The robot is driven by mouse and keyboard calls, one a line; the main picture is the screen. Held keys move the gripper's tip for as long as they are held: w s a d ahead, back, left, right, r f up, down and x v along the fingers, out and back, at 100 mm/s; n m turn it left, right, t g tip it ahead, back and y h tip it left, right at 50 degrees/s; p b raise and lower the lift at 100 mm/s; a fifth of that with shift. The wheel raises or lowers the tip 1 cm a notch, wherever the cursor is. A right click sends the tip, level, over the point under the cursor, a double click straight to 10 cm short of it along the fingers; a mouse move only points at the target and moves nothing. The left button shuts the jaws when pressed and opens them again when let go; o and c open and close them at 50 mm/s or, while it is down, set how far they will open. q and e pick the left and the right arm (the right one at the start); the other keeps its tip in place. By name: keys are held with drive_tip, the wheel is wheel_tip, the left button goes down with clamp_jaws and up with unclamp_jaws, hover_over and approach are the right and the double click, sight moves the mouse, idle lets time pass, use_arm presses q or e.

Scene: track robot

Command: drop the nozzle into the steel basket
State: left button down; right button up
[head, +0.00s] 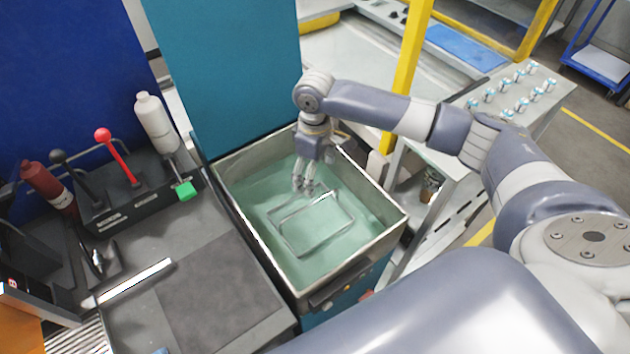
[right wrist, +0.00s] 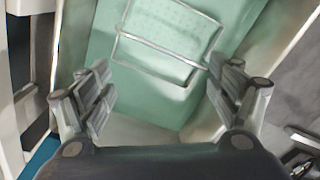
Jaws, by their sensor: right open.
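My right gripper (head: 306,186) is over the tank in the head view, fingers pointing down, open with nothing visible between the fingers. The right wrist view also shows its spread fingers (right wrist: 163,82). The steel basket is a thin wire frame (head: 324,240) inside the tank of green liquid, below and beside the fingertips. Its wires (right wrist: 160,47) also show beyond the fingers in the right wrist view. No nozzle can be made out in the basket. Several small silver-and-blue pieces (head: 505,85) stand on a bench at the right; I cannot tell whether they are nozzles. My left gripper is not in view.
The tank's metal rim (head: 377,243) surrounds the basket. A teal panel (head: 225,70) stands behind it. Left are a lever box (head: 140,200), a white bottle (head: 155,122) and a grey bench mat (head: 215,300). A yellow post (head: 408,70) rises behind my right arm.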

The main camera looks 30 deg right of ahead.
wheel_tip(320, 180, up, 7)
idle(0.3)
idle(0.4)
